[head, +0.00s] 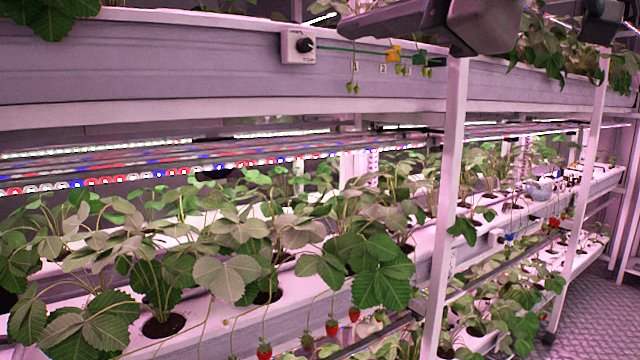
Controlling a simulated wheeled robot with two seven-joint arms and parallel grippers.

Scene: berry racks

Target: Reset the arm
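Neither of my arms nor either gripper can be made out in the head view. The view shows a white berry rack with strawberry plants (225,278) growing from round holes in a white trough (210,335). Several red strawberries (332,327) hang over the front edge of this trough at the lower middle.
A grey upper beam (180,75) carries a small box with a black knob (299,46) and coloured tags (393,54). A white post (446,200) stands in front. Dark grey fixtures (485,25) sit at the post tops. Clear floor (600,315) shows at lower right.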

